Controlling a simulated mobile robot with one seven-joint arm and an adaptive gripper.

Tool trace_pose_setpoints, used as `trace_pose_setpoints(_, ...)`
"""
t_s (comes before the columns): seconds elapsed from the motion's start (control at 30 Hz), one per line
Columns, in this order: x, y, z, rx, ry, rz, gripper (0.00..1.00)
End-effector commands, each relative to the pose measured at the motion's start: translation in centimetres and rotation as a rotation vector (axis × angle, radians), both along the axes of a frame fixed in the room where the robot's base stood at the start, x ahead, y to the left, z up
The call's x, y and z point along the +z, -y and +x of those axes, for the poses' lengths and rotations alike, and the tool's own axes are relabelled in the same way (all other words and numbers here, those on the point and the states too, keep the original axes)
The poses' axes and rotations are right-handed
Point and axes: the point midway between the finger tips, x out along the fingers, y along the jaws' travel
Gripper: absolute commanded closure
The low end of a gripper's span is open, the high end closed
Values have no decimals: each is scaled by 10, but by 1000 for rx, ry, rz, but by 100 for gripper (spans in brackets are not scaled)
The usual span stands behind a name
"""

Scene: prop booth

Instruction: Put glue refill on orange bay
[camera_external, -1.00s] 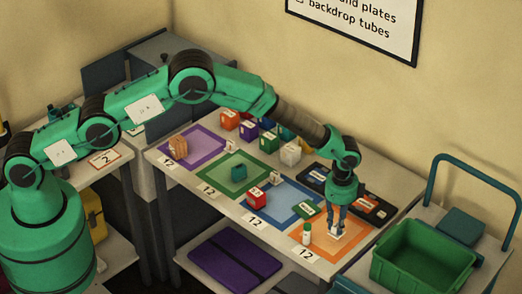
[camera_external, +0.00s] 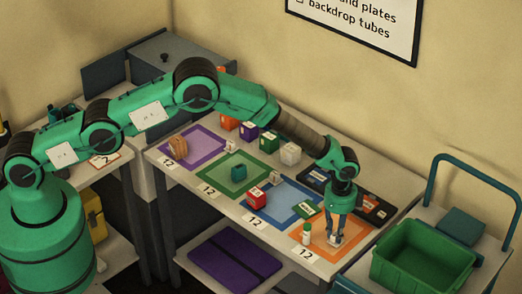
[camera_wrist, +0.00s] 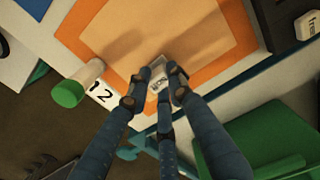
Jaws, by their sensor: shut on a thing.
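My gripper (camera_external: 335,236) is shut on a small white block with a dark-lettered label (camera_wrist: 157,80). I cannot read the label well enough to tell whether it is the glue refill. In the wrist view my gripper (camera_wrist: 158,88) holds the block between its fingers, which partly hide it. The block is low over the front part of the orange bay (camera_wrist: 205,68); I cannot tell whether it touches the surface. The bay is an orange-bordered square at the right end of the table (camera_external: 362,245). A white bottle with a green cap (camera_external: 307,236) is at the bay's left corner.
A green labelled block (camera_external: 307,210) lies between the blue and orange bays. A red box (camera_external: 257,199) is at the blue bay's edge. A dark tray (camera_external: 375,208) lies behind the orange bay. A green crate (camera_external: 420,270) stands on the cart at right.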

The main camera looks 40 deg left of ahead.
Motion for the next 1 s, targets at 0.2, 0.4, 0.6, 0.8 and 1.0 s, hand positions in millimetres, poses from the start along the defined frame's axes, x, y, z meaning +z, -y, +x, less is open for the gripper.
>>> trace_pose_setpoints(0.2, -1, 0, 0, 0, 0, 0, 100)
trace_pose_setpoints(0.4, -3, 0, 0, 0, -1, 1, 62)
trace_pose_setpoints(0.6, -3, 0, 0, 0, -1, 0, 61)
trace_pose_setpoints(0.8, -1, 0, 0, 0, 0, 0, 61)
trace_pose_setpoints(1.0, 8, 0, 0, 0, 0, 0, 61)
